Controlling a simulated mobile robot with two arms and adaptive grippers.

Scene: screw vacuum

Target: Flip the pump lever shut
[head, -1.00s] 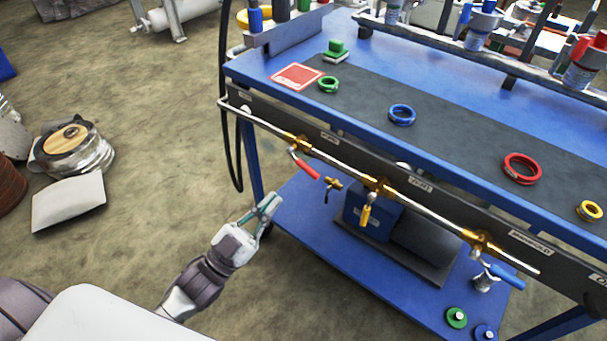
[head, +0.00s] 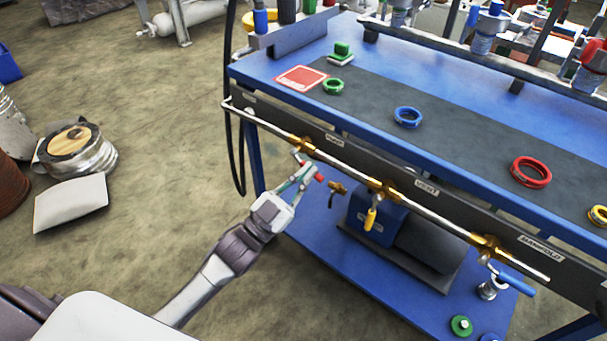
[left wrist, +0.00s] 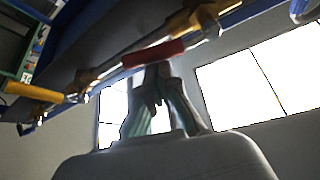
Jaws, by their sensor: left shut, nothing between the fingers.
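The pump lever (head: 319,177) has a red handle and hangs from the leftmost brass valve (head: 303,146) on the metal pipe along the cart's front. It slants down and to the right, away from the pipe. My left gripper (head: 307,170) is shut and empty, right at the lever in the head view, and its fingers hide part of it. In the left wrist view the red handle (left wrist: 152,53) lies across just beyond the fingertips (left wrist: 150,72). I cannot tell whether they touch. My right gripper is not in view.
Along the same pipe are a yellow-handled vent lever (head: 371,219) and a blue lever (head: 515,284). A small brass tap (head: 338,188) sits close right of the gripper. The blue cart top (head: 430,75) overhangs above. Open floor (head: 170,190) lies to the left.

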